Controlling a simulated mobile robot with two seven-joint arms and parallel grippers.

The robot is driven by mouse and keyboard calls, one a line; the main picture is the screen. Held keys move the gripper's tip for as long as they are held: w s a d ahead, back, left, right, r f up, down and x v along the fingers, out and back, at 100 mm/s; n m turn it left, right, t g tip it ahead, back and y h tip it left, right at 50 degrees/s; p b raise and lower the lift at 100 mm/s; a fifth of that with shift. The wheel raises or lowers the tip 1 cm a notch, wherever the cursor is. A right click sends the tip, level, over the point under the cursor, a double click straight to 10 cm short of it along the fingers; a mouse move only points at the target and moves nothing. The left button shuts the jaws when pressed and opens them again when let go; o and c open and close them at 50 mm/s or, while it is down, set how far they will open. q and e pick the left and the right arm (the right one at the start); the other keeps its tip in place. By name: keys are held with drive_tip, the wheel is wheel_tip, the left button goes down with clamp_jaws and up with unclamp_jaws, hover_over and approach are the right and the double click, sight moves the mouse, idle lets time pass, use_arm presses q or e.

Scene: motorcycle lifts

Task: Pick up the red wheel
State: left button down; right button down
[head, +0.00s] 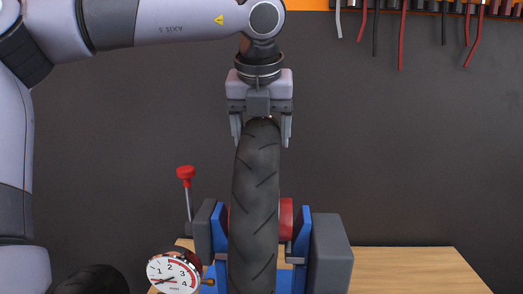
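The wheel stands upright in the middle of the head view, seen edge-on, with a black treaded tire (256,190). Red parts (287,215) show on both sides of the tire low down, between blue supports. My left gripper (262,142) points down over the top of the tire. Its two fingers are spread apart, one on each side of the tire's top. I cannot tell whether they touch or press the rubber. The wheel's lower part is out of the picture. My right gripper is not in view.
A blue and grey stand (331,257) flanks the wheel on a wooden surface (415,268). A round pressure gauge (173,273) and a red-knobbed lever (187,173) stand at its left. Tools (404,30) hang from an orange rack at top right. A dark wall is behind.

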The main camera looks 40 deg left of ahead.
use_arm(q)
wheel_tip(320, 180, up, 17)
drive_tip(key=p, duration=0.4)
drive_tip(key=shift+r, duration=0.15)
